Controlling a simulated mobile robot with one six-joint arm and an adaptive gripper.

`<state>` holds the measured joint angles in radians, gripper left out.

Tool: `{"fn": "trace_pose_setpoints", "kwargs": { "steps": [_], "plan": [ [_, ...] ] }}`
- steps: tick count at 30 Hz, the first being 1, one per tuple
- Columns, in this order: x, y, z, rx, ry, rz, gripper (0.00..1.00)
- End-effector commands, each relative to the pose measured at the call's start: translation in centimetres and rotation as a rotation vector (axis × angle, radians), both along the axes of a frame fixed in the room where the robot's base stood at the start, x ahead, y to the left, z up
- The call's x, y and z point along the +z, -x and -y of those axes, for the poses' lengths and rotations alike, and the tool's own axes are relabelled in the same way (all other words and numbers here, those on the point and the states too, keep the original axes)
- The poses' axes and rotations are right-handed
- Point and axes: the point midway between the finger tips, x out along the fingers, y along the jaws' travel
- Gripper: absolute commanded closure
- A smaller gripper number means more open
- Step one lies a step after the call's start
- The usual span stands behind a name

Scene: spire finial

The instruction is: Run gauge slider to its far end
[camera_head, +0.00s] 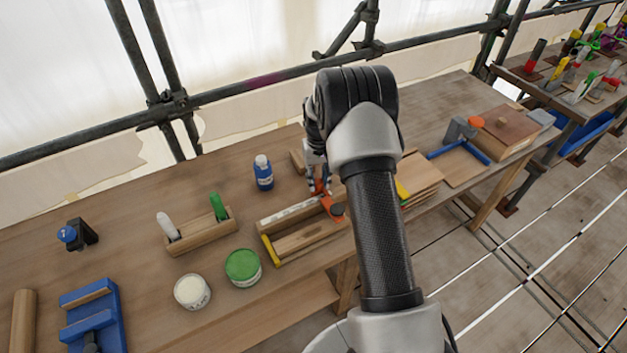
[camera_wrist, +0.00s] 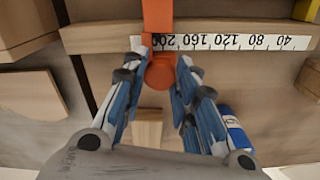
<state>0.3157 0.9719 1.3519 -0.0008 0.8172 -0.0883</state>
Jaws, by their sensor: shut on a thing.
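The gauge (camera_head: 290,242) is a wooden frame on the workbench, with a white numbered strip (camera_head: 290,212) along its back rail. Its orange slider (camera_head: 333,207) sits toward the right end of that strip. In the wrist view the slider (camera_wrist: 158,18) crosses the rail beside the 200 mark, and the numbered strip (camera_wrist: 240,42) runs down to 40 at the right. Bare rail shows left of the slider. My gripper (camera_wrist: 163,62) is shut on the slider's round orange knob (camera_wrist: 160,74). In the head view my gripper (camera_head: 318,184) is partly hidden by my arm.
A blue bottle (camera_head: 263,174), a marker holder (camera_head: 200,232), a green-lidded tin (camera_head: 243,266) and a white tin (camera_head: 192,291) stand left of the gauge. Stacked boards (camera_head: 420,180) lie to the right. Scaffold pipes (camera_head: 240,88) run behind the bench.

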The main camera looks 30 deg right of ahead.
Motion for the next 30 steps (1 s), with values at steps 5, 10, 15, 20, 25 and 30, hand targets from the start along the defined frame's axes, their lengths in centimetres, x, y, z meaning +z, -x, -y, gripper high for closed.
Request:
{"fn": "trace_pose_setpoints", "kwargs": {
  "steps": [5,10,15,20,25,30],
  "plan": [
    [-0.1,0.0,3.8,-0.005,0.0,0.001,1.0],
    [-0.1,0.1,6.8,-0.005,0.0,0.0,1.0],
    [-0.1,0.0,8.3,-0.003,0.0,0.0,1.0],
    [-0.1,0.0,8.7,-0.001,0.001,0.0,1.0],
    [0.0,0.0,8.8,0.0,0.002,0.001,1.0],
    [0.0,0.0,8.9,-0.001,0.003,0.001,0.68]
  ]
}}
